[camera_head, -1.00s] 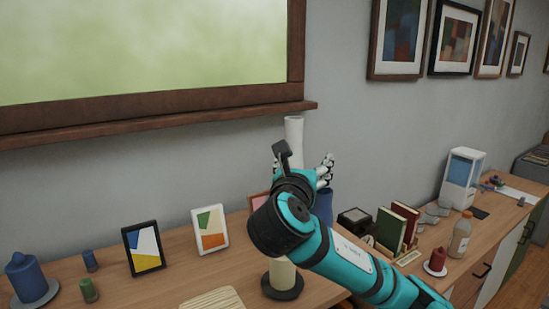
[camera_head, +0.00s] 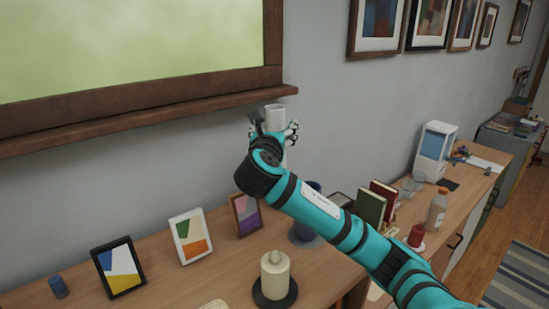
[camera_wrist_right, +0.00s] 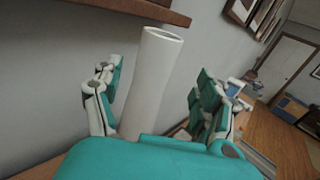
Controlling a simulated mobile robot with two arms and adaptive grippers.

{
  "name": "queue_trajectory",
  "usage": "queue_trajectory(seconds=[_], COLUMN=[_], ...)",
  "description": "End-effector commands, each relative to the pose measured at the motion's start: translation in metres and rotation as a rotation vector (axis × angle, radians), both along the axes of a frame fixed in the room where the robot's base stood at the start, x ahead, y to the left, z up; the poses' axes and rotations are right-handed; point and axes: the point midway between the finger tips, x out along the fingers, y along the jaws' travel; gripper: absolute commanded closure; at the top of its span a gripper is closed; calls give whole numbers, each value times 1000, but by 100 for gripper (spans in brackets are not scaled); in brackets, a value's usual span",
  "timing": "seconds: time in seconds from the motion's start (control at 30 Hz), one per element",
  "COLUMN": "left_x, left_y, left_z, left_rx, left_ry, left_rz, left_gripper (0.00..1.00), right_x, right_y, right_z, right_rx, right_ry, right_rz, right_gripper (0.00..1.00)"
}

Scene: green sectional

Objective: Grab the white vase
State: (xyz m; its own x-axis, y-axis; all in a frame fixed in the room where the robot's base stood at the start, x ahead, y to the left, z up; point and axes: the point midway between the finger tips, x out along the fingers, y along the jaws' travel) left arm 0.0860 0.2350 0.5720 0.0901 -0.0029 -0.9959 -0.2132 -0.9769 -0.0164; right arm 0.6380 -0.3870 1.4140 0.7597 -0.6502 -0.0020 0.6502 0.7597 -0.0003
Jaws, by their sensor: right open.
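The white vase (camera_head: 275,118) is a tall, slim, open-topped cylinder standing against the wall at the back of the wooden sideboard. In the head view its lower part is mostly hidden behind my right arm. In the right wrist view the vase (camera_wrist_right: 152,80) rises upright but slightly leaning in the picture, between the two fingers. My right gripper (camera_head: 275,133) is open around the vase. In the right wrist view the gripper (camera_wrist_right: 155,105) has one finger close to the vase's left side and a wider gap on its right. My left gripper is not in view.
A cream candle on a dark holder (camera_head: 274,280) stands in front of my right arm. Picture frames (camera_head: 191,236) line the left. A window ledge (camera_head: 150,122) runs close above left.

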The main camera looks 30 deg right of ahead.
Motion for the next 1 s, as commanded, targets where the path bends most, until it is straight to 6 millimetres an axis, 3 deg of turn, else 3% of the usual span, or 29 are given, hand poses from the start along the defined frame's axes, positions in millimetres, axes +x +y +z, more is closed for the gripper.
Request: queue_trajectory(seconds=[0.23, 0.43, 0.6, 0.83, 1.0], left_x=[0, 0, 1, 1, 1], left_y=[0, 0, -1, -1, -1], left_z=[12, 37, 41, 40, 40], left_rx=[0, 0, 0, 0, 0], left_ry=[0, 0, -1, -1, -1], left_rz=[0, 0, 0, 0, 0], left_gripper=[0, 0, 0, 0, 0], right_x=[14, 40, 52, 53, 53], right_y=[-11, -26, -37, -37, -37], right_z=[2, 3, 0, -2, -2], right_rx=[0, 0, 0, 0, 0], right_ry=[1, 4, 0, -1, -1], right_rz=[-1, -2, 0, 1, 1], right_gripper=[25, 25, 25, 25, 46])
